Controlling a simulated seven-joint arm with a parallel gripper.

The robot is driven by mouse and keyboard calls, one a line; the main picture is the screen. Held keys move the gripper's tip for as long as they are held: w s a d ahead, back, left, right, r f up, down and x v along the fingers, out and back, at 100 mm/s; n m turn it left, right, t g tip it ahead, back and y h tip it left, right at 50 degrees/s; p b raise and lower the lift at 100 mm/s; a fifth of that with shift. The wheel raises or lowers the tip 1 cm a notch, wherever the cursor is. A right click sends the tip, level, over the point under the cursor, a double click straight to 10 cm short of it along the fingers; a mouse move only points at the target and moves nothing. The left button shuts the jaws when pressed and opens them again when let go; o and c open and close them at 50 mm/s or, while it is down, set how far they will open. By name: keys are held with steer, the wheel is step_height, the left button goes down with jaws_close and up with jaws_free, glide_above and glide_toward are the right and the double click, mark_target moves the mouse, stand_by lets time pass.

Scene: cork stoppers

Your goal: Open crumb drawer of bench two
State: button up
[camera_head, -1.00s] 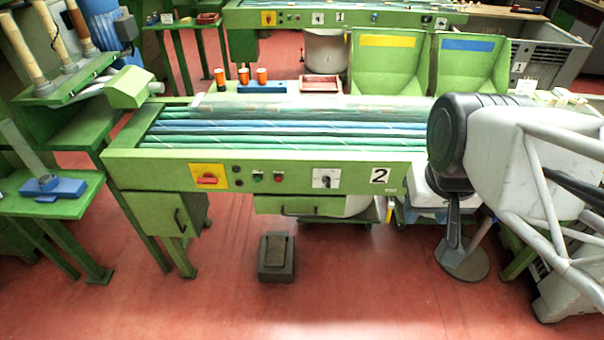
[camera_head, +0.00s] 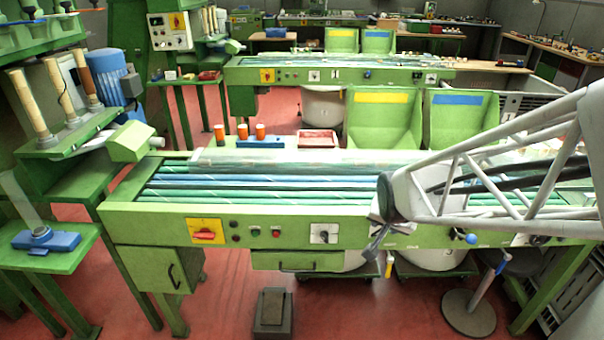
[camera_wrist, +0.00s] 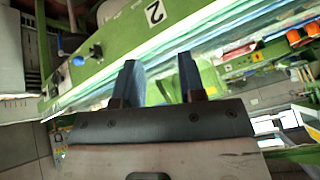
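Bench two (camera_head: 275,225) is a green bench with rollers on top. Its number plate (camera_wrist: 155,13) with a "2" shows tilted in the wrist view; my arm covers that spot in the head view. A shallow green drawer (camera_head: 283,261) with a dark handle hangs under the bench's front panel and looks closed. The drawer is not identifiable in the wrist view. My gripper (camera_wrist: 158,82) is open, its two dark fingers apart with nothing between them. In the head view my gripper (camera_head: 377,238) is at the bench front, right of and above the drawer, partly hidden by my arm.
A green cabinet (camera_head: 155,268) with a handle hangs at the bench's left. A dark pedal box (camera_head: 273,312) stands on the floor below the drawer. A white bin (camera_head: 433,258) stands under the bench and a round-based stool (camera_head: 470,312) at right. Red floor before the bench is mostly clear.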

steer(key=w+a+f+m+t+y, duration=0.1)
steer(key=w+a+f+m+t, duration=0.15)
steer(key=w+f, duration=0.8)
steer(key=m+t+y, duration=0.5)
steer(key=t+y, duration=0.2)
steer(key=t, duration=0.3)
glide_toward(297, 270)
steer(key=w, duration=0.2)
steer(key=shift+a+r+g, duration=0.1)
steer(key=shift+a+g, duration=0.15)
steer(key=shift+a, duration=0.1)
steer(key=shift+w, duration=0.15)
steer(key=shift+x, duration=3.8)
steer(key=shift+c, duration=0.2)
jaws_close()
